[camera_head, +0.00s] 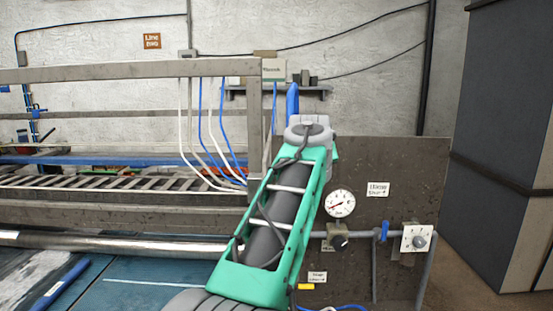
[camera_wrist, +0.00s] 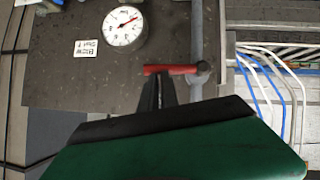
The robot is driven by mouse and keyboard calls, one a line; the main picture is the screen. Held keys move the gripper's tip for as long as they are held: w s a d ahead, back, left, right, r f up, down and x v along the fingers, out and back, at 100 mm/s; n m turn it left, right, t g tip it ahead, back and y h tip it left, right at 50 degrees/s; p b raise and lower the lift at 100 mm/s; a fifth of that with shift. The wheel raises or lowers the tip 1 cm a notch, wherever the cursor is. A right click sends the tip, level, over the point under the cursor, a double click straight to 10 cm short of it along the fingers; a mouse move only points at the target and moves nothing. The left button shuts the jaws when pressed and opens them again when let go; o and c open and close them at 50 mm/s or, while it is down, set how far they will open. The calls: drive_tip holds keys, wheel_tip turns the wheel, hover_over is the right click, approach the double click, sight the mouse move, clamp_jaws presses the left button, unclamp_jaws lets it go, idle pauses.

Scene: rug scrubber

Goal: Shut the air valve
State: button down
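In the wrist view a valve's red lever (camera_wrist: 172,70) reaches out sideways from a grey upright pipe (camera_wrist: 197,38), roughly square to it. My gripper (camera_wrist: 161,78) shows as two narrow dark fingers close together, with their tips right at the lever. They look shut; I cannot tell whether they touch the lever, and nothing shows held between them. In the camera_head view my green arm covers the lever and my fingers. A round gauge (camera_head: 340,203) is on the dark panel (camera_head: 400,160); it also shows in the wrist view (camera_wrist: 125,25).
Right of my arm are a black knob (camera_head: 338,240), a small blue handle (camera_head: 383,232) and a white box (camera_head: 417,238) along a pipe. A metal rail frame (camera_head: 120,72) stands left. A dark cabinet (camera_head: 500,110) stands right. Blue and white hoses (camera_head: 205,140) hang beside my arm.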

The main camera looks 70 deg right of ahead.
drive_tip(key=d+r+p+v, duration=0.1)
drive_tip(key=r+v, duration=0.1)
drive_tip(key=v, duration=1)
drive_tip(key=shift+s+r, duration=0.4)
drive_tip(key=shift+r, duration=0.05)
drive_tip(key=p+v, duration=0.5)
drive_tip(key=v, duration=0.3)
drive_tip(key=shift+a+r+p, duration=0.2)
drive_tip(key=shift+a+p, duration=0.1)
drive_tip(key=shift+a, duration=0.05)
